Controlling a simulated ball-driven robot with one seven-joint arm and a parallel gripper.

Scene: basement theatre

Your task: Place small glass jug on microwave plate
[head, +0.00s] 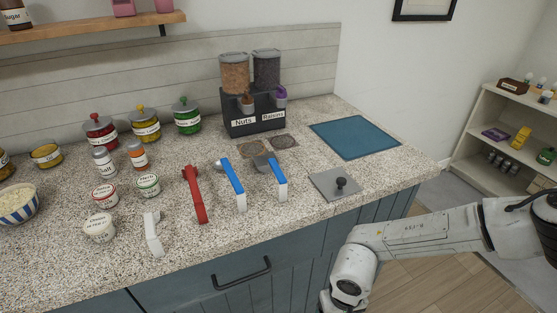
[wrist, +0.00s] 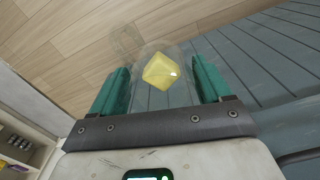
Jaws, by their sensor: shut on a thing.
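My gripper (wrist: 160,66) shows in the wrist view with a teal finger on each side. It is shut on a clear glass vessel, which I take for the small glass jug (wrist: 183,92). A yellow block (wrist: 160,72) shows inside or through the glass. In the head view my gripper and the jug are out of frame at the bottom. No microwave or microwave plate is in view.
A speckled counter (head: 340,210) carries jars, spice pots, scoops and a cereal dispenser (head: 254,108). A blue mat (head: 355,137) and a grey plate with a knob (head: 336,185) lie at its right. A white shelf unit (head: 477,125) stands far right. The counter front has a handle (head: 242,270).

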